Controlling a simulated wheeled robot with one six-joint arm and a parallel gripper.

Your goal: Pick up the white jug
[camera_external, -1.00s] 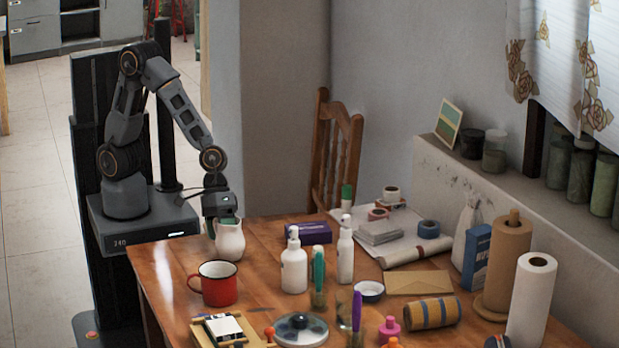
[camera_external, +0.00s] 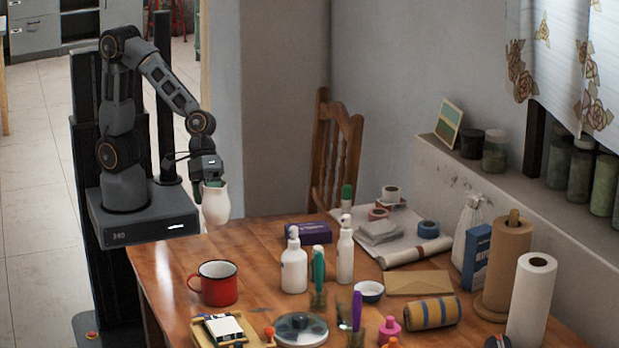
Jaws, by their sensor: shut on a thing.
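The white jug (camera_external: 216,206) hangs upright below my gripper (camera_external: 213,184), at the left back edge of the wooden table. My gripper points down and is shut on the jug at its top rim. The jug's base appears raised above the table top. The fingertips are partly hidden at the jug's mouth.
A red mug (camera_external: 218,286) stands on the wooden table (camera_external: 172,266) in front of the jug. White bottles (camera_external: 294,268), a purple box (camera_external: 308,233) and several craft items crowd the middle and right. A wooden chair (camera_external: 335,150) stands behind the table.

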